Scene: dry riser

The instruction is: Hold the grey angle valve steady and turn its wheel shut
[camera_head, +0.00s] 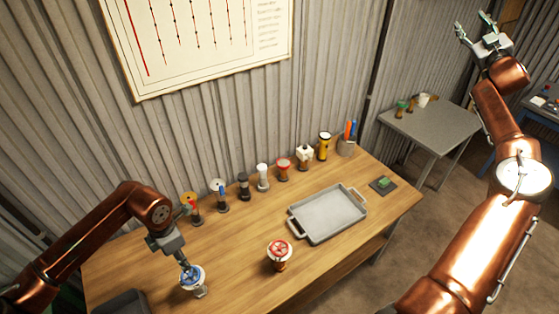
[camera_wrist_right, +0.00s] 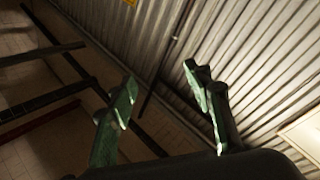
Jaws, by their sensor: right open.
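A pale grey valve (camera_head: 201,291) with a blue wheel (camera_head: 190,282) stands near the front left of the wooden table; it looks like the angle valve. My left gripper (camera_head: 187,270) reaches down to the wheel from above, with its fingertips at or just over it. The fingers are small and partly hidden, so I cannot tell whether they grip the wheel. My right gripper (camera_head: 474,24) is raised at the upper right, far from the valve. Its two fingers stand apart and empty in the right wrist view (camera_wrist_right: 160,100).
A second valve with a red wheel (camera_head: 279,249) stands to the right. A grey tray (camera_head: 318,238) lies further right, beside a small dark pad (camera_head: 383,185). Several fittings line the table's back. A dark bin (camera_head: 122,303) is at front left. A grey side table (camera_head: 432,123) stands beyond.

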